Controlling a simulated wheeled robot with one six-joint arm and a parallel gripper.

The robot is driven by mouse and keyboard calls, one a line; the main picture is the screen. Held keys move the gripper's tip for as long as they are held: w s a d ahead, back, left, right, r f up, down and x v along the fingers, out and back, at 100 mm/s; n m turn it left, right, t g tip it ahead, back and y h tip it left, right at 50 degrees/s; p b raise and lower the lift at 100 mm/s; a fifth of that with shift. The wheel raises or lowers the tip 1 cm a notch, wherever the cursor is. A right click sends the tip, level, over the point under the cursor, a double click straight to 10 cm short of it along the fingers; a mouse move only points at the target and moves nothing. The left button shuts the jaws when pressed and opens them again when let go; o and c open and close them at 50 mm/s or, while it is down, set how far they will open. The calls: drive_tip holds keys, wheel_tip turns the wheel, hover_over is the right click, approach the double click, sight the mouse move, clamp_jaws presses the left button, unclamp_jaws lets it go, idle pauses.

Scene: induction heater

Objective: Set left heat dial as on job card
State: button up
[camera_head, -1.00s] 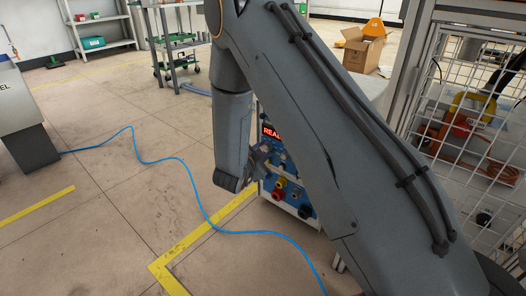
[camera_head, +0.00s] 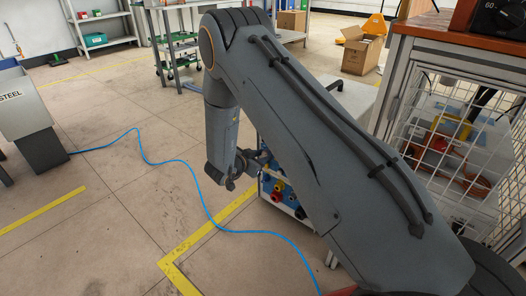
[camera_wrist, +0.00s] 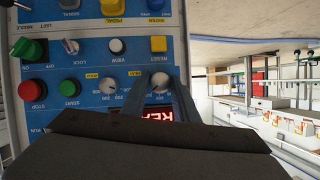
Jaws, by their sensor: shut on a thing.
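The heater's blue control panel (camera_wrist: 75,100) appears upside down in the wrist view. It carries two white heat dials; one (camera_wrist: 108,86) stands free, the other (camera_wrist: 160,81) sits between my gripper's fingers (camera_wrist: 160,84). My gripper is shut on that second dial, the left one when the panel is read upright. Its pointer setting is too small to read. A red-lit display (camera_wrist: 158,114) is partly covered by my gripper. No job card can be made out.
Red (camera_wrist: 32,91) and green (camera_wrist: 69,88) buttons sit beside the dials, with a key switch (camera_wrist: 70,46) and a yellow button (camera_wrist: 158,44) near. A blue cable (camera_head: 190,185) crosses the floor. A mesh-sided bench (camera_head: 450,60) stands at the right.

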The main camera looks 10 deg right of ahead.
drive_tip(key=n+g+p, duration=0.1)
drive_tip(key=n+g+h+p, duration=0.1)
drive_tip(key=n, duration=0.1)
drive_tip(key=shift+w+a, duration=0.15)
drive_tip(key=shift+w+n+g+h+b, duration=0.1)
drive_tip(key=shift+n+g+h+b, duration=0.7)
drive_tip(key=shift+n, duration=0.9)
drive_tip(key=shift+h, duration=0.3)
drive_tip(key=o, duration=1.1)
drive_tip(key=shift+c, duration=0.2)
drive_tip(key=p+v, duration=0.2)
drive_tip(key=v, duration=0.6)
drive_tip(key=shift+p, duration=0.3)
drive_tip(key=shift+w, duration=0.1)
